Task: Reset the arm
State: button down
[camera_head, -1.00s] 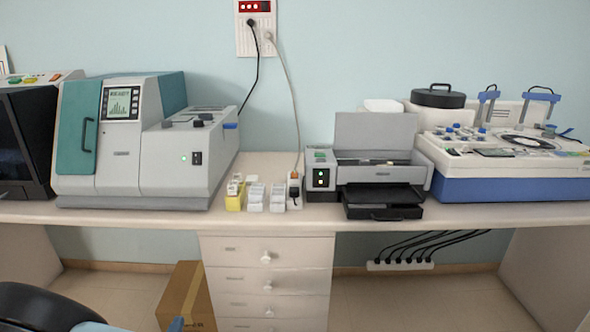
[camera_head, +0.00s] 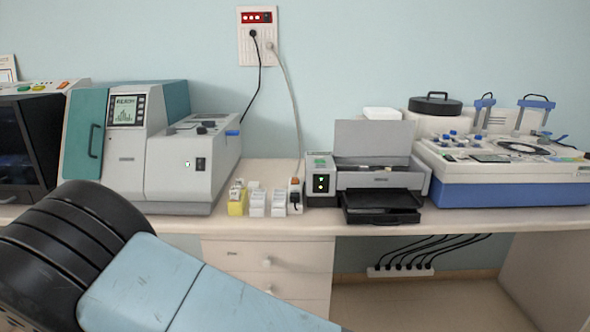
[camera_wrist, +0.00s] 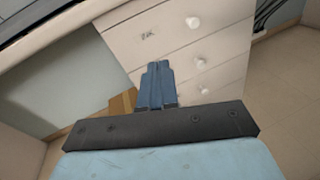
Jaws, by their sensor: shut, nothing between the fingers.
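My gripper (camera_wrist: 157,72) shows in the wrist view with its blue fingers together and nothing between them. It is in front of the white drawer unit (camera_wrist: 170,50), apart from it as far as I can tell. In the head view my arm, with a black joint and light blue link, crosses the lower left, and the gripper itself is out of that frame. Part of the drawer unit (camera_head: 290,288) is hidden behind the arm.
The bench (camera_head: 400,226) holds a grey and teal machine (camera_head: 125,160), small slide boxes (camera_head: 257,203), a printer (camera_head: 375,175) and a white and blue staining machine (camera_head: 510,185). A cardboard box (camera_wrist: 122,103) stands on the floor beside the drawers. Cables hang under the bench at right.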

jog(key=w+d+r+m+g+h, duration=0.25)
jog(key=d+r+m+g, duration=0.45)
jog(key=d+r, duration=0.65)
jog(key=w+d+r+m+g+h, duration=0.1)
jog(key=w+d+r+m+g, duration=0.3)
jog(key=d+r+m, duration=0.95)
jog(key=s+d+r+m+y, duration=0.4)
jog(key=s+d+m, duration=0.1)
jog(key=s+d, duration=0.5)
jog(key=s+d+r+m+y, duration=0.4)
jog(key=s+d+r+m, duration=0.1)
jog(key=s+d, duration=0.5)
jog(key=shift+d+m, duration=0.35)
jog(key=shift+d, duration=0.4)
